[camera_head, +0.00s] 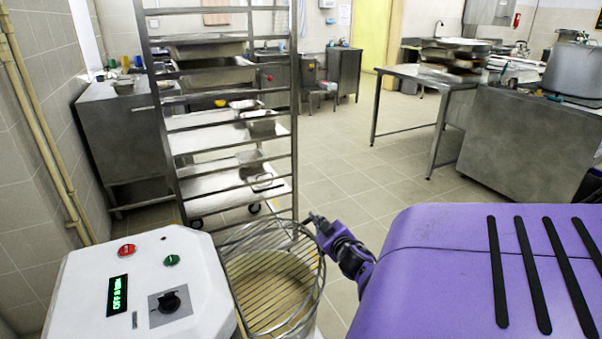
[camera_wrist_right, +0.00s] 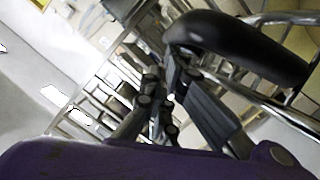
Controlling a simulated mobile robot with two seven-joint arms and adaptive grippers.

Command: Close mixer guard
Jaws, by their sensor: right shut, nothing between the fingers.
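The mixer guard (camera_head: 300,262) is a rounded cage of metal wires around the bowl space beside the white mixer housing (camera_head: 90,275). A beige round surface (camera_head: 262,300) shows through its wires. How far the guard is swung round is hard to tell. My right gripper (camera_head: 314,219) is at the guard's upper right rim, shut and empty; whether it touches the wires is unclear. In the right wrist view the shut dark fingers (camera_wrist_right: 165,105) are near a black rounded part (camera_wrist_right: 235,45) and metal bars. My left gripper is not in view.
The mixer top has a red button (camera_head: 127,250), a green button (camera_head: 172,260), a display (camera_head: 117,295) and a black knob (camera_head: 169,302). A tall metal rack (camera_head: 295,130) stands just behind the guard. A steel table (camera_head: 405,72) and a large pot (camera_head: 582,70) are farther right. Floor between is clear.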

